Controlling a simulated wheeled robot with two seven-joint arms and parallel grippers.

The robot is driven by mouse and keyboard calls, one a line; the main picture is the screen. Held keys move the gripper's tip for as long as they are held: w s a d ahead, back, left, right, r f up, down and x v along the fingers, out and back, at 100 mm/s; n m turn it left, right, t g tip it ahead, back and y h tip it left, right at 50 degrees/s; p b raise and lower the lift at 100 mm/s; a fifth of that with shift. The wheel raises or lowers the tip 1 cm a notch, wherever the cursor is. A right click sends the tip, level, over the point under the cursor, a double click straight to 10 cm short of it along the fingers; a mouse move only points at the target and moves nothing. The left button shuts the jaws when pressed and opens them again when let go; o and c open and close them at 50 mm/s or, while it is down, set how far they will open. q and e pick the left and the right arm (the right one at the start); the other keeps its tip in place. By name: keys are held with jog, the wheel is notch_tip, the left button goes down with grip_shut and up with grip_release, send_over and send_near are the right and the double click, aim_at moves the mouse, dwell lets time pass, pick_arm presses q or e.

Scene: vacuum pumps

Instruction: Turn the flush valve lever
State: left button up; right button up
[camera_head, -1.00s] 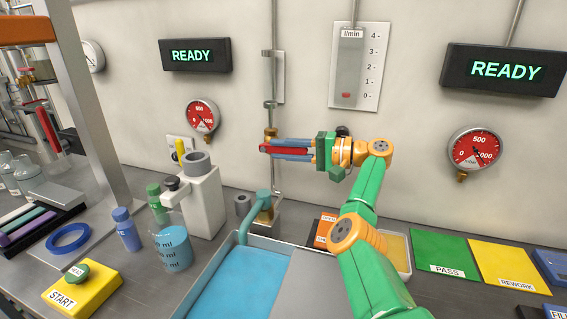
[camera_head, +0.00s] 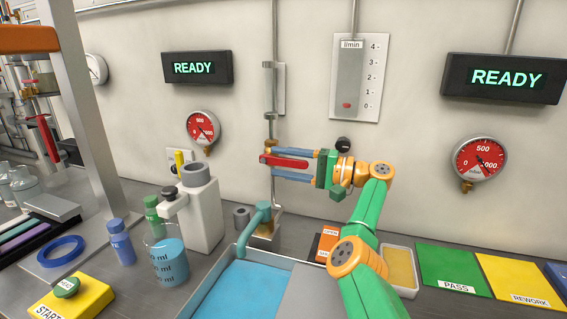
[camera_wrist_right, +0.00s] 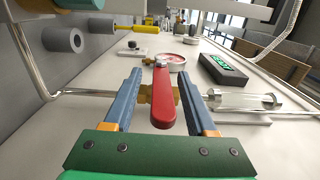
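The flush valve lever (camera_head: 288,161) is a red handle on a brass valve on the vertical pipe left of the flow meter. It lies roughly level and points right, toward my right gripper. My right gripper (camera_head: 274,163) reaches it from the right, with its blue fingers spread above and below. In the right wrist view the red lever (camera_wrist_right: 163,108) lies between the two fingers (camera_wrist_right: 162,72), with a gap visible on each side. The brass valve body (camera_wrist_right: 145,93) shows behind it. My left gripper is not in view.
A teal tap (camera_head: 257,218) and a tray of blue liquid (camera_head: 240,285) are below the valve. A white pump block (camera_head: 203,215) and a beaker (camera_head: 166,262) stand to the left. The flow meter (camera_head: 375,60) and a red gauge (camera_head: 203,128) hang on the wall.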

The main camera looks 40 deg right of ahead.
jog(key=b+v, duration=0.2)
jog(key=v, duration=0.5)
jog(key=shift+s+f, duration=0.1)
dwell(0.4)
